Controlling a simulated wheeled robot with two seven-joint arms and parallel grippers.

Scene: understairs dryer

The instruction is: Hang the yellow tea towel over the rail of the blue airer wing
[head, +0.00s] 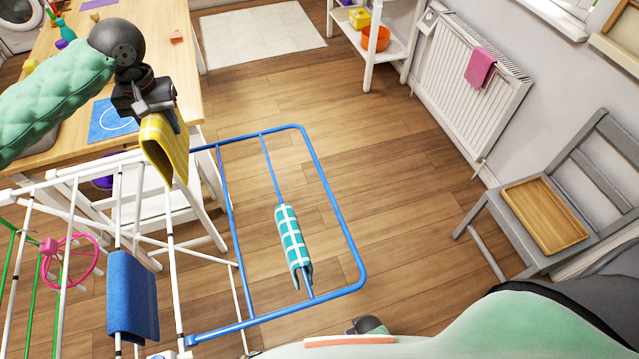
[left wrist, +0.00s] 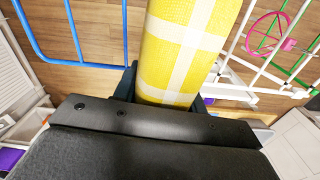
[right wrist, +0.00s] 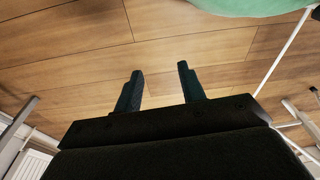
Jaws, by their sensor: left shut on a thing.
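The yellow tea towel (head: 164,148) with pale stripes hangs folded from my left gripper (head: 172,118), near the back-left corner of the blue wing. In the left wrist view the towel (left wrist: 185,45) runs up from between the shut fingers (left wrist: 165,85). The blue airer wing (head: 345,225) sticks out to the right of the white airer. A teal checked cloth (head: 292,240) hangs over the wing's middle rail (head: 270,170). The towel appears apart from the wing's rails. My right gripper (right wrist: 160,85) is open and empty over the floor; in the head view it is mostly hidden.
A blue towel (head: 132,295) hangs on the white airer (head: 75,180), with a pink wheel-shaped item (head: 70,260) beside it. A wooden table (head: 185,60) stands behind. A grey chair (head: 575,190) with a wooden tray (head: 545,213) is at right. The floor beyond the wing is clear.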

